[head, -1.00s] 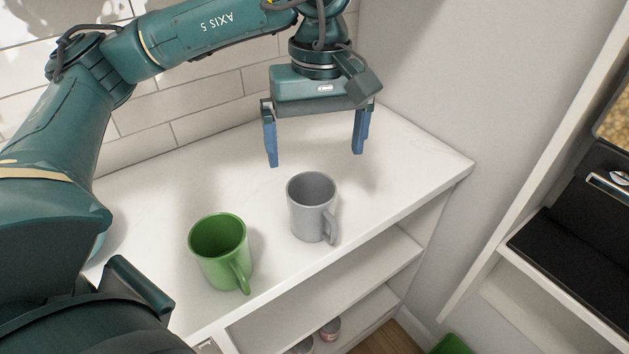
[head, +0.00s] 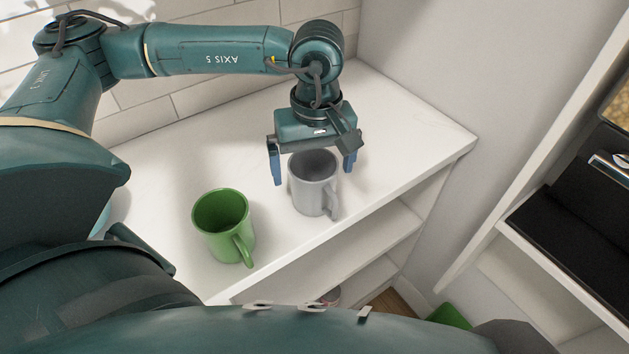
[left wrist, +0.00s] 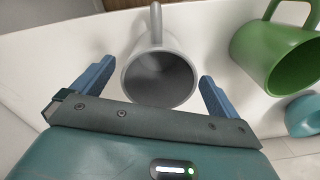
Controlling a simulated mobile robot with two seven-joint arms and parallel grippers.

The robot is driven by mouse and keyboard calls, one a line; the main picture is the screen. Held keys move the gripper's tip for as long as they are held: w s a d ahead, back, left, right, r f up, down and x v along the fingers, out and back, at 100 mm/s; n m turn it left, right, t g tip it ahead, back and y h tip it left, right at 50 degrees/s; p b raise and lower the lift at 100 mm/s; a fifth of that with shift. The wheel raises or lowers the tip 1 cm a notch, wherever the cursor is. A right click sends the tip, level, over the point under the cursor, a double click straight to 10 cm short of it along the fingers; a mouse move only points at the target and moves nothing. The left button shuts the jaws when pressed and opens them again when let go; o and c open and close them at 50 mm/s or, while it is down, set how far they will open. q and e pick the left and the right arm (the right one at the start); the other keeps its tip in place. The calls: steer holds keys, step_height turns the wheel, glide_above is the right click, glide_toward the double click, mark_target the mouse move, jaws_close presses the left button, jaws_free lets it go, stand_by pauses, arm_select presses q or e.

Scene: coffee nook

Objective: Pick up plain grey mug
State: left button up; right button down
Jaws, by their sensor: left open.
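The plain grey mug (head: 314,190) stands upright on the white counter, its handle toward the counter's front edge. It also shows in the left wrist view (left wrist: 160,78), between the two blue fingers, with its open top facing the camera. My left gripper (head: 313,176) is open, its fingers on either side of the mug's upper part in the head view. In the left wrist view a gap shows between each finger and the mug. The left gripper holds nothing. My right gripper is not in view.
A green mug (head: 224,226) stands left of the grey mug, and it also shows in the left wrist view (left wrist: 278,52). Open shelves lie below the counter's front edge. A tiled wall is behind; the counter (head: 400,140) is clear to the right.

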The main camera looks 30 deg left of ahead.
arm_select(q)
steer(key=shift+f, duration=1.1)
steer(key=c, duration=1.3)
steer(key=shift+r, duration=0.1)
